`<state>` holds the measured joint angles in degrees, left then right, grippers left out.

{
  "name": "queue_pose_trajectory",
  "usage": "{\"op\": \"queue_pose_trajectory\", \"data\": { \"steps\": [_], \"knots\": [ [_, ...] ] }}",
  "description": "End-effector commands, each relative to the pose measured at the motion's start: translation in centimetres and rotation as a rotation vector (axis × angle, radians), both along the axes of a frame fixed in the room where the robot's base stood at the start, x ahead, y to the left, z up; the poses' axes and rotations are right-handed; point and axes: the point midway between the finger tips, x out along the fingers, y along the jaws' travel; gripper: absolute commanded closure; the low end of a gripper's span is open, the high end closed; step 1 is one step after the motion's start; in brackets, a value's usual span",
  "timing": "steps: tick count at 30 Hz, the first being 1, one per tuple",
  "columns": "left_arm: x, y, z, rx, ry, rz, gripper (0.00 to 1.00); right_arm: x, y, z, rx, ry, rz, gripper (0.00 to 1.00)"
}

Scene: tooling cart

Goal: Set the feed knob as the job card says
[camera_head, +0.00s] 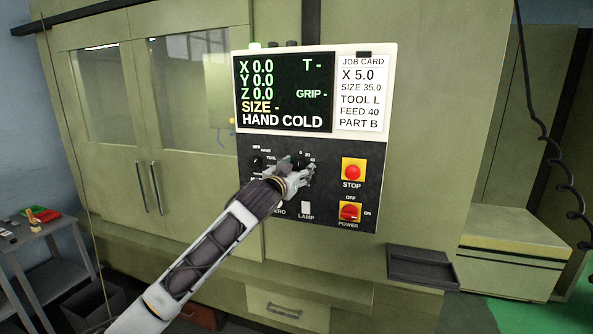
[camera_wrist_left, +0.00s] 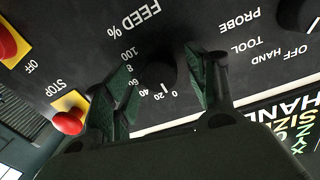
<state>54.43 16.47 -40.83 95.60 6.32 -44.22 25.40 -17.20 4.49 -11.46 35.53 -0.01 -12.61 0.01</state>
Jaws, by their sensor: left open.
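The job card (camera_head: 361,92) at the upper right of the control panel reads X 5.0, SIZE 35.0, TOOL L, FEED 40, PART B. The dark feed knob (camera_wrist_left: 158,76) sits under the FEED % label in the left wrist view, with a numbered scale around it running from 0 to 100. In the head view my left gripper (camera_head: 300,168) covers most of the knob. My right gripper is not in view.
The screen (camera_head: 284,92) shows HAND COLD. A mode knob (camera_head: 256,162) is left of the gripper. The red STOP button (camera_head: 352,172) and red POWER switch (camera_head: 350,211) are to the right, the white LAMP switch (camera_head: 306,207) below. A dark tray (camera_head: 421,268) juts out lower right.

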Motion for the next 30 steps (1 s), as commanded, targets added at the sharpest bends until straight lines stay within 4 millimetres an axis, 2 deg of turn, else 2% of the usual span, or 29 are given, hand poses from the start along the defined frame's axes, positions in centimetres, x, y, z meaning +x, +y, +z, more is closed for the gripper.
{"op": "queue_pose_trajectory", "data": {
  "steps": [2, 13, 23, 30],
  "knots": [
    [-0.01, 0.0, -0.01, 0.0, 0.0, 0.0, 0.43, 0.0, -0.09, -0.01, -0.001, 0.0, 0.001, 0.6],
    [-0.02, 0.0, -0.02, 0.0, 0.0, 0.0, 0.89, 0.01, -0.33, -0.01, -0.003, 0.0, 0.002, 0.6],
    [-0.01, 0.02, -0.01, 0.025, -0.008, 0.0, 0.89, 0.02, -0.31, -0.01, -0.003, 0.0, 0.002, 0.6],
    [-0.01, 0.02, 0.02, 0.112, -0.036, 0.001, 0.89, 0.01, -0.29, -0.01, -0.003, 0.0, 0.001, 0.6]
  ]
}}
